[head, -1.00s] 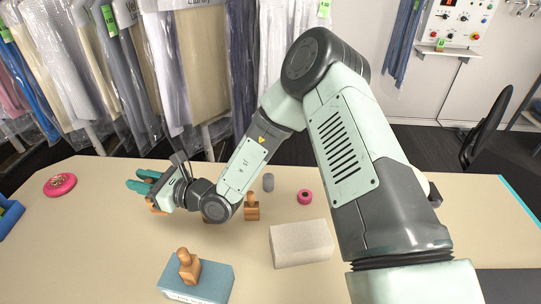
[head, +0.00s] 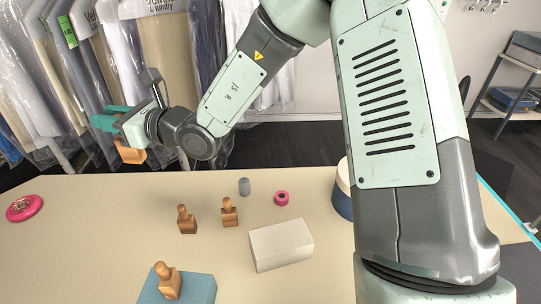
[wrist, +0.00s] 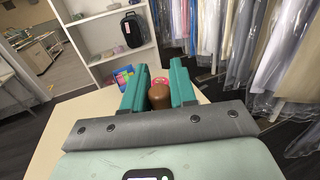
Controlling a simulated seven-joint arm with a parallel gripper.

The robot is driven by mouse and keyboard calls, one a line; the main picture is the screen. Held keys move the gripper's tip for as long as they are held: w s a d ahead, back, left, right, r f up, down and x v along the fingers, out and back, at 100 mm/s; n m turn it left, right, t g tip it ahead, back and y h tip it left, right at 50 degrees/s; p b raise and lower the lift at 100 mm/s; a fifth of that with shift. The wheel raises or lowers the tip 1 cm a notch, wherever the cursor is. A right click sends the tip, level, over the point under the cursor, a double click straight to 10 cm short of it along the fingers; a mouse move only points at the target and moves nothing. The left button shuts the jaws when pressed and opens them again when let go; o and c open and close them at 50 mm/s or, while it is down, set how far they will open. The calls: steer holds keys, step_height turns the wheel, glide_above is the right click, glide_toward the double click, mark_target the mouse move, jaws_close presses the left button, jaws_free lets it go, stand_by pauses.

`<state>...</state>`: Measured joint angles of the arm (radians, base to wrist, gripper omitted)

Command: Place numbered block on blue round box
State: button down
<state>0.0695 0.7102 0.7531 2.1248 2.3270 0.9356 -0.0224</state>
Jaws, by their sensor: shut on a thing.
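My gripper (head: 112,120) has teal fingers and is shut on a wooden block (head: 131,155), held in the air above the table's far left part. In the wrist view the block's brown rounded knob (wrist: 159,97) sits between the two fingers. No number on it can be read. A round box (head: 343,190), dark blue with a pale lid, stands at the right of the table, largely hidden behind my arm. Two similar wooden blocks with knobs (head: 187,219) (head: 229,212) stand upright mid-table. Another (head: 167,281) stands on a blue-grey slab (head: 203,290).
A pale rectangular block (head: 281,246) lies mid-table. A pink round thing (head: 24,208) lies at the left. Bagged garments (head: 165,60) hang beyond the table. The left middle of the table (head: 80,235) is clear.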

steer(key=w+d+m+t+h, duration=0.25)
steer(key=w+d, duration=0.25)
steer(key=d, duration=0.5)
steer(key=w+d+m+t+h, duration=0.1)
steer(key=w+d+t, duration=0.3)
steer(key=d, duration=0.6)
steer(key=w+d+m+t+h, duration=0.2)
steer(key=w+d, duration=0.4)
steer(key=d, duration=0.4)
steer(key=s+d+m+t+h, duration=0.2)
steer(key=d+m+h, duration=0.15)
steer(key=d, duration=1.35)
steer(key=s+d+m+t+h, duration=0.2)
steer(key=s+d+m+h, duration=0.15)
steer(key=d, duration=1.25)
step_height(320, 180, down, 15)
steer(key=shift+w+a+n+g, duration=0.15)
steer(key=shift+w+n+g, duration=0.2)
steer(key=shift+w+n, duration=0.1)
